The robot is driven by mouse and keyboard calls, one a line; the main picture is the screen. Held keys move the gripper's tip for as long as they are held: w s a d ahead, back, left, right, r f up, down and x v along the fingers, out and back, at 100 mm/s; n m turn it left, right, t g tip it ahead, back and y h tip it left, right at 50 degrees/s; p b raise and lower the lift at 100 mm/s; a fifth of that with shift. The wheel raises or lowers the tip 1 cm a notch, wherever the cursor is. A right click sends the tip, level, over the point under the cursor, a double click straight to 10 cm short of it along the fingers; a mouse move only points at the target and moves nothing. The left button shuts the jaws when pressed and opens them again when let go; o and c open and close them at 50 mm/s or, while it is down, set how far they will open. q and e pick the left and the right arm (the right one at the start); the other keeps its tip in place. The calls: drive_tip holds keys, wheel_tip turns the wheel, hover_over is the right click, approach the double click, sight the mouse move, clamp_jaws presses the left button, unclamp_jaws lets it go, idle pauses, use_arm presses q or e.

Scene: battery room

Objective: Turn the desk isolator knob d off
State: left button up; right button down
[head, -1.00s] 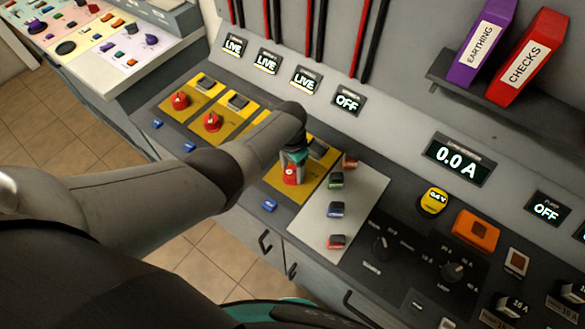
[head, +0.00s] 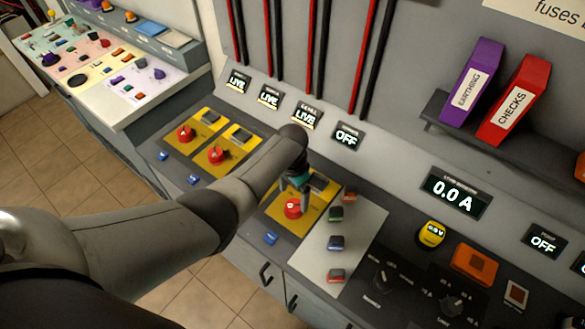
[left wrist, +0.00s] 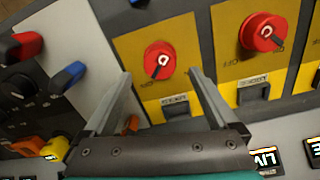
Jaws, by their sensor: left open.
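Isolator knob d (head: 292,209) is the red knob on the nearest yellow plate (head: 275,223). The fourth display above the desk (head: 347,136) reads OFF. My left gripper (head: 303,200) is just above and behind the knob. In the left wrist view, the open, empty fingers of my left gripper (left wrist: 160,73) point at knob d (left wrist: 160,61), one on each side in the picture, with no visible contact. The white mark on knob d slants differently from the mark on the neighbouring red knob (left wrist: 262,32). My right gripper is not in view.
Two more red knobs (head: 186,133) (head: 216,155) show left of my forearm, which hides part of the row. Three displays (head: 269,97) read LIVE. A light panel with coloured switches (head: 336,243) lies right of knob d. Blue tabs (head: 270,238) sit at the front.

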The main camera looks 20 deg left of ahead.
sight(292, 204)
use_arm(q)
wheel_tip(292, 204, up, 10)
drive_tip(key=p, duration=0.1)
drive_tip(key=shift+a, duration=0.15)
drive_tip(key=shift+r, duration=0.1)
idle(0.5)
drive_tip(key=s+f+n+t, duration=0.2)
drive_tip(key=s, duration=1)
drive_tip(key=s+a+r+n+t, duration=0.2)
drive_tip(key=s+a+r, duration=0.1)
drive_tip(key=s+r, duration=0.65)
drive_tip(key=s+f+g+b, duration=0.3)
drive_tip(key=f+b, duration=1)
drive_tip(key=f, duration=2.4)
drive_tip(key=s+a+f+b, duration=0.1)
drive_tip(key=s+f+b, duration=0.4)
drive_tip(key=s+f, duration=0.3)
drive_tip(key=s+a+f+b, duration=0.1)
drive_tip(key=s+f+b, duration=0.4)
drive_tip(key=f, duration=1.1)
drive_tip(key=s, duration=0.2)
drive_tip(key=shift+s+a+f, duration=0.3)
drive_tip(key=shift+s+a, duration=0.1)
